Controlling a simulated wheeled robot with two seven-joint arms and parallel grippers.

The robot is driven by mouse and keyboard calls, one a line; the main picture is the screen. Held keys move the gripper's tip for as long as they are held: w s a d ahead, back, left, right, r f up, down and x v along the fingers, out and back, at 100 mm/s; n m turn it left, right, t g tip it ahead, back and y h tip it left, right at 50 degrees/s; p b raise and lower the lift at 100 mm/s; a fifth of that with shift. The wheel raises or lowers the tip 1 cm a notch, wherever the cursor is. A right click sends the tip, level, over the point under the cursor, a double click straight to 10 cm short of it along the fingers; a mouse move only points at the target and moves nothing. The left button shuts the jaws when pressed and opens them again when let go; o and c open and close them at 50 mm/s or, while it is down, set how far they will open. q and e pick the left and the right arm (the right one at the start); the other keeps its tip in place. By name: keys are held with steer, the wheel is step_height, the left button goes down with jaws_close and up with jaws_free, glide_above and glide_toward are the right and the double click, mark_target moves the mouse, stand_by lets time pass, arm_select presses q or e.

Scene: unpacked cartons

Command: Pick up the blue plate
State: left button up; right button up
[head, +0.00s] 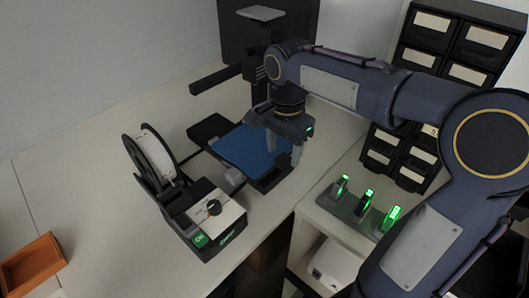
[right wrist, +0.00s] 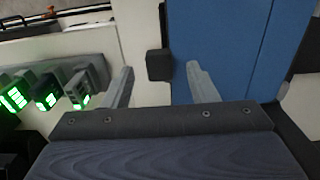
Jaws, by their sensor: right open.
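The blue plate (head: 248,150) lies flat on the dark bed of a printer-like machine in the head view. It also fills the upper right of the right wrist view (right wrist: 225,45). My right gripper (head: 284,153) is over the plate's right edge, pointing down, open and empty. In the right wrist view my right gripper's fingers (right wrist: 163,80) are spread, one over the blue plate and one to its left. A small dark block (right wrist: 159,65) at the plate's left edge shows between them. I cannot tell whether the fingers touch anything. My left gripper is not in view.
The machine's dark upright frame (head: 258,70) stands behind the plate. A spool (head: 154,152) and a control box (head: 210,215) stand left of it. A rack with green-lit devices (head: 365,207) and black drawers (head: 435,80) are to the right. An orange-brown tray (head: 33,265) lies far left.

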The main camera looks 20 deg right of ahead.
steer(key=shift+f, duration=0.75)
jaws_close()
steer(key=shift+r, duration=0.1)
steer(key=shift+r, duration=0.25)
steer(key=r, duration=0.3)
steer(key=shift+s+r, duration=0.2)
steer(key=shift+s, duration=0.1)
steer(key=s+a+r, duration=0.4)
steer(key=s+r, duration=0.5)
steer(key=s, duration=0.4)
